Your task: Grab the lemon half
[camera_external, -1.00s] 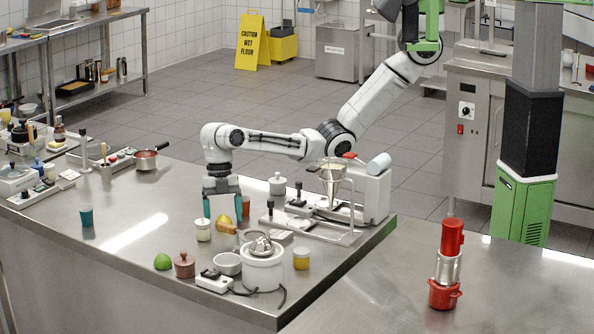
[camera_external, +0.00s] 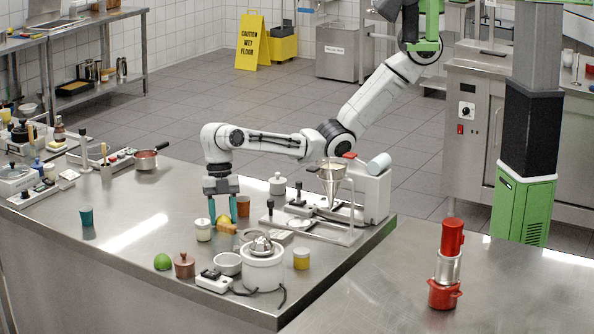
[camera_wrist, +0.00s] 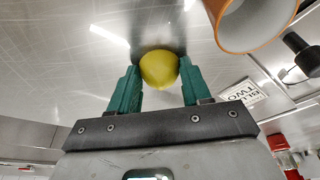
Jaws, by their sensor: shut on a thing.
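The lemon half (camera_wrist: 159,69) shows in the wrist view as a rounded yellow shape between the tips of my two teal fingers. My gripper (camera_wrist: 160,82) is shut on it, with one finger against each side. In the external view my gripper (camera_external: 222,212) points straight down at the counter, and a little yellow of the lemon half (camera_external: 223,219) shows at the fingertips. The lemon half is low, at or near the counter surface; I cannot tell whether it touches. Its cut face is not visible.
An orange-brown cup (camera_external: 243,206) stands close to the right of my gripper, and a white jar (camera_external: 203,230) to the left. A wooden block (camera_external: 227,229) lies just in front. A white juicer (camera_external: 263,268) stands nearer the front.

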